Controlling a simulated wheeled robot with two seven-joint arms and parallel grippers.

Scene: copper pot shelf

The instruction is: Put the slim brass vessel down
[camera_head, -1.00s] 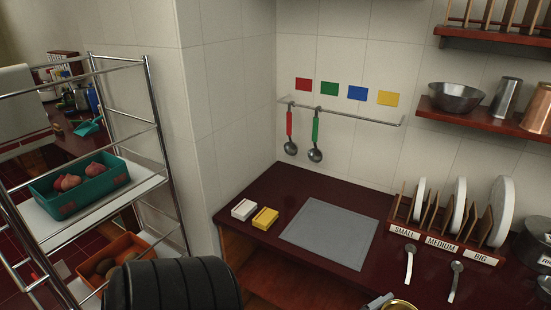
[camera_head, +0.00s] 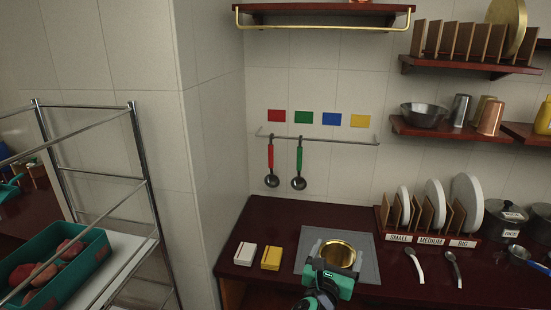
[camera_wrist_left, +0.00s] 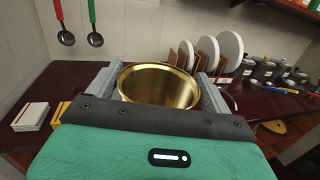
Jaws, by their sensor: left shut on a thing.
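The slim brass vessel (camera_head: 341,251) is upright and its round open mouth faces up. My left gripper (camera_head: 336,262) is shut around it, one finger on each side. In the head view it appears over the grey mat (camera_head: 369,271) on the dark red counter; whether its base touches the mat is hidden by the gripper. In the left wrist view the vessel (camera_wrist_left: 158,85) sits between the two grey fingers (camera_wrist_left: 160,92), and its inside looks empty. My right gripper is not in view.
A white box (camera_head: 245,254) and a yellow box (camera_head: 272,258) stand left of the mat. A plate rack (camera_head: 415,238) and two spoons (camera_head: 452,268) are to the right. Ladles (camera_head: 299,182) hang from a wall rail. A shelf (camera_head: 450,130) holds a bowl and metal cups.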

